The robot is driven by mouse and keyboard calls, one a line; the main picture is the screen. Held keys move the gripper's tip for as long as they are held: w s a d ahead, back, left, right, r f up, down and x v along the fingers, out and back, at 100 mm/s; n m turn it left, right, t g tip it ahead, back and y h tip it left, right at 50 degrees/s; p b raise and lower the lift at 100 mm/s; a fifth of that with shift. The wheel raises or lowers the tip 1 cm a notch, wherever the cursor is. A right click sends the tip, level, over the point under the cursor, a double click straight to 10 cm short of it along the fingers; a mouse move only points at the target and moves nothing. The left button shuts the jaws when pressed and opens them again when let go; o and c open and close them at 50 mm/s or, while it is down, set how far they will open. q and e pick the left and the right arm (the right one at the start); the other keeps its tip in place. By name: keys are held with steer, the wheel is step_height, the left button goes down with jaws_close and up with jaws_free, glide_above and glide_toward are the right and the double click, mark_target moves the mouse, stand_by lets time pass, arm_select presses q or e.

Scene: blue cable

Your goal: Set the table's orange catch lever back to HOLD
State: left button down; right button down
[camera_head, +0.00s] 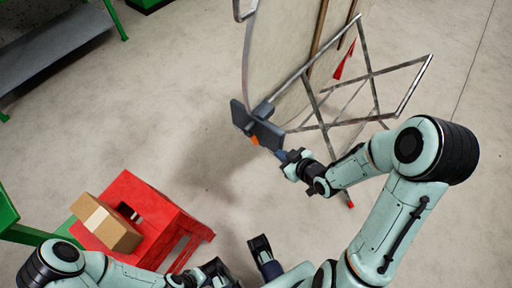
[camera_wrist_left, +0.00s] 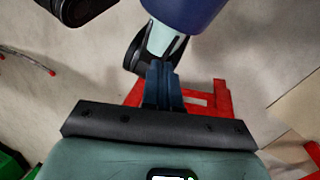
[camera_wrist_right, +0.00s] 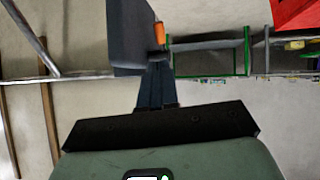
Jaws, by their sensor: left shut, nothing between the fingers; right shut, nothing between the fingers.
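The orange catch lever (camera_head: 254,140) sits at the lower edge of a dark grey catch block (camera_head: 262,128) on the tipped-up table (camera_head: 284,50). In the right wrist view the lever (camera_wrist_right: 159,33) stands out from the side of the block (camera_wrist_right: 130,35). My right gripper (camera_head: 281,155) is shut and empty, its tips close to the lever and block; whether they touch is unclear. In the right wrist view the fingers (camera_wrist_right: 156,72) point at the block. My left gripper (camera_wrist_left: 162,68) is shut and empty, low near my own body. Any lever markings are unreadable.
The table's round top stands on edge, with thin metal legs (camera_head: 375,90) spread to the right. A red stool (camera_head: 160,215) with a cardboard box (camera_head: 105,222) stands at the lower left. A grey bench (camera_head: 60,58) is at the upper left. The floor between is clear.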

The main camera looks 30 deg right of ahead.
mark_target(256, 141)
steer(key=shift+w, duration=0.1)
stand_by(0.3)
